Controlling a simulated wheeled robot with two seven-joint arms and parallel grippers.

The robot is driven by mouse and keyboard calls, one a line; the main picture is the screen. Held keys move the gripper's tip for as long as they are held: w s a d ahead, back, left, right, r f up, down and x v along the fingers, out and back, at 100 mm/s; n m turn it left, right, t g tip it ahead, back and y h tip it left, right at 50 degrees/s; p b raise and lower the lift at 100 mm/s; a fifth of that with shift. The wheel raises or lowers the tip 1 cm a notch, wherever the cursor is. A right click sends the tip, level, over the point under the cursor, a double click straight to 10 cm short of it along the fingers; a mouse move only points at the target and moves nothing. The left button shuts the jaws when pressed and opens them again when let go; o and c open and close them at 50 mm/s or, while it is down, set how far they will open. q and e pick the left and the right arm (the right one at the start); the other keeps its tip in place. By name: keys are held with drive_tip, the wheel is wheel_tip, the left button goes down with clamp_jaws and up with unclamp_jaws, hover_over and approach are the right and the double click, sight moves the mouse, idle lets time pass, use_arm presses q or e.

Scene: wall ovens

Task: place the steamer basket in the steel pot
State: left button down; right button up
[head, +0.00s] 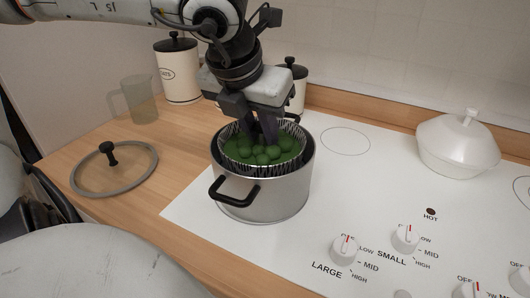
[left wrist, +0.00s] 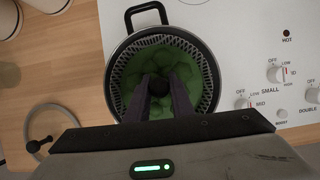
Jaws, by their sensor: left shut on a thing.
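The steel pot (head: 270,203) stands on the front left of the white cooktop, its black handle towards me. The steamer basket (head: 240,156) is metal, slotted and filled with green vegetables. It sits within the pot's mouth, its rim about level with or slightly above the pot's rim; I cannot tell whether it rests on the bottom. My left gripper (head: 265,138) points down into the basket, shut on its dark central post. In the left wrist view the basket (left wrist: 206,92) lies inside the pot's rim (left wrist: 219,75), and the fingers (left wrist: 160,96) close around the post. My right gripper is not in view.
A glass lid (head: 115,170) with a black knob lies on the wooden counter at the left. A clear jug (head: 140,100) and white canisters (head: 178,75) stand behind. A white lidded pot (head: 458,150) is on the right of the cooktop. Knobs (head: 345,248) line the front.

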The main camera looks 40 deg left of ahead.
sight(261, 151)
use_arm(q)
drive_tip(key=shift+f, duration=2.55)
drive_tip(key=shift+w, duration=0.1)
drive_tip(key=shift+f+b, duration=0.2)
drive_tip(key=shift+b, duration=0.2)
drive_tip(key=c, duration=1.6)
unclamp_jaws()
drive_tip(key=shift+r, duration=0.1)
drive_tip(key=shift+o, duration=0.2)
drive_tip(key=shift+r+p, duration=0.4)
drive_tip(key=shift+r, duration=0.1)
drive_tip(key=v, duration=1.1)
drive_tip(key=shift+s, duration=0.25)
drive_tip(key=shift+r, duration=0.1)
